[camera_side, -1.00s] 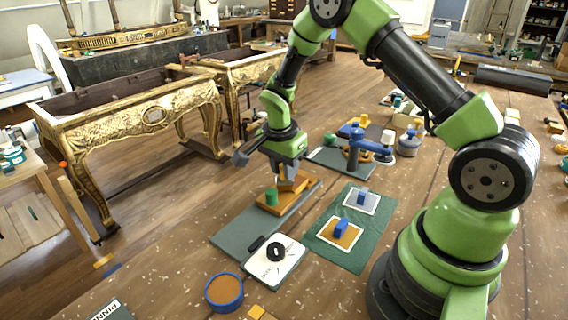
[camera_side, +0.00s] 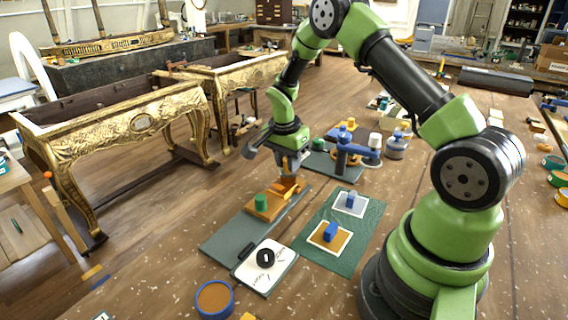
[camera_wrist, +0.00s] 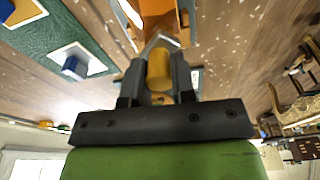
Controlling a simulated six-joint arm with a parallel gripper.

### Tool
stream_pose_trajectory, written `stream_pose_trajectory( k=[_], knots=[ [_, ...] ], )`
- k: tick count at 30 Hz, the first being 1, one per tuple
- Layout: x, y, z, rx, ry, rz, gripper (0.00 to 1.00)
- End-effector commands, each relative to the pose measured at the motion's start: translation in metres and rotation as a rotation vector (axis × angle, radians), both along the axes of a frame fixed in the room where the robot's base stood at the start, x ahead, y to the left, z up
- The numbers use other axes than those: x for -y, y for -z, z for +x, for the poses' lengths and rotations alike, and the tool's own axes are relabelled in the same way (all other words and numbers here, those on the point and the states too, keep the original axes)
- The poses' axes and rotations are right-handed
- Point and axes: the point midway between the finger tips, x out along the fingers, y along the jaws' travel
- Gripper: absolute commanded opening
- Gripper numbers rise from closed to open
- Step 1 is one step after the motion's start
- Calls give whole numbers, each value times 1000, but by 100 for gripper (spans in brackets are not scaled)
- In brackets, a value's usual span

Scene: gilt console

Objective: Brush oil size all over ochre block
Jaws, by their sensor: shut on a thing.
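In the side view, my gripper (camera_side: 290,164) points down over the far end of an ochre block (camera_side: 258,211) on a grey-green board (camera_side: 222,246). In the wrist view, my gripper (camera_wrist: 158,72) is shut on a yellow round handle (camera_wrist: 158,66), likely the brush, with a pale shiny part beyond it. Orange surface shows past its end. The bristles cannot be made out, nor whether they touch the block.
A white card with a black round object (camera_side: 283,270) lies in front. Right is a green mat (camera_side: 364,229) with two blue blocks on white-edged squares. A blue stand (camera_side: 341,152) and grey pot (camera_side: 396,148) are behind. Gilt console (camera_side: 140,122) stands left.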

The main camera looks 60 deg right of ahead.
Motion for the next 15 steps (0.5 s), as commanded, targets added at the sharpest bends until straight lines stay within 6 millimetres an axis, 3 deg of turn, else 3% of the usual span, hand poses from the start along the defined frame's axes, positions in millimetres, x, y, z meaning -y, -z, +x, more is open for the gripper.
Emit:
stream_pose_trajectory(
  k=[5,15],
  knots=[
    [10,0,0,1,1,-1,2],
    [-13,0,0,0,-3,-1,2]
  ],
)
